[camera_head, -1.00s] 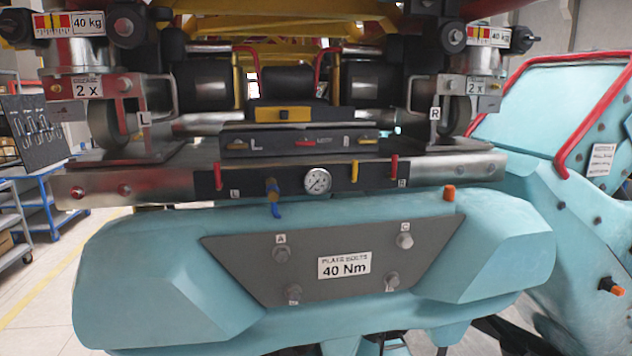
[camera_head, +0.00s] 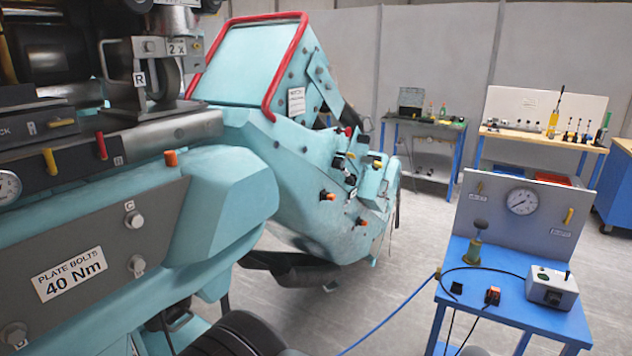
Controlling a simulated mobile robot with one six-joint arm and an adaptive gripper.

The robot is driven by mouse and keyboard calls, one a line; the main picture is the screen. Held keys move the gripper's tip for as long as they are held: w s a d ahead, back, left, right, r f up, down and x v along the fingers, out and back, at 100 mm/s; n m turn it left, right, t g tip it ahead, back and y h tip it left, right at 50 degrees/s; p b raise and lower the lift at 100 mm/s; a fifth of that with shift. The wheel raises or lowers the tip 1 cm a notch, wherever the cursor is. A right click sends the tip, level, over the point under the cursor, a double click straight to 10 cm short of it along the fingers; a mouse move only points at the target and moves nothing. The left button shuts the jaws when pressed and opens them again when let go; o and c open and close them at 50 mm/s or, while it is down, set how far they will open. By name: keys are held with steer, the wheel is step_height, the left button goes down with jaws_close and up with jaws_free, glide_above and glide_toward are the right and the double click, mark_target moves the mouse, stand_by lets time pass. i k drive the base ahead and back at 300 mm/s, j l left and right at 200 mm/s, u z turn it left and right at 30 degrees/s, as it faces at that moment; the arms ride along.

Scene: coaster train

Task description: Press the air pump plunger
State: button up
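A small upright device with a dark round knob on a short stem and a brass-coloured base (camera_head: 474,250) stands on a blue bench (camera_head: 437,296) at the right. It looks like the air pump with its plunger, with the knob standing clear above the base. No label on it is readable. Behind it is a grey panel with a round white gauge (camera_head: 522,201) and a yellow lever (camera_head: 569,216). My gripper is not in view.
The bench also holds a grey control box (camera_head: 552,288), a small orange-and-black item (camera_head: 492,296) and a black cable. A blue hose (camera_head: 392,318) runs down to the floor. The turquoise train (camera_head: 300,190) fills the left. Open floor lies between train and bench.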

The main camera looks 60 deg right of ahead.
mark_target(481, 224)
steer(key=l+z, duration=0.1)
steer(key=z, duration=0.8)
steer(key=i+l+z, duration=0.1)
steer(key=z, duration=0.35)
steer(key=i+l+z, duration=0.35)
steer(key=i, duration=0.2)
steer(key=i+l+z, duration=0.3)
steer(key=i, duration=0.3)
steer(key=i+z, duration=0.35)
steer(key=i, duration=0.2)
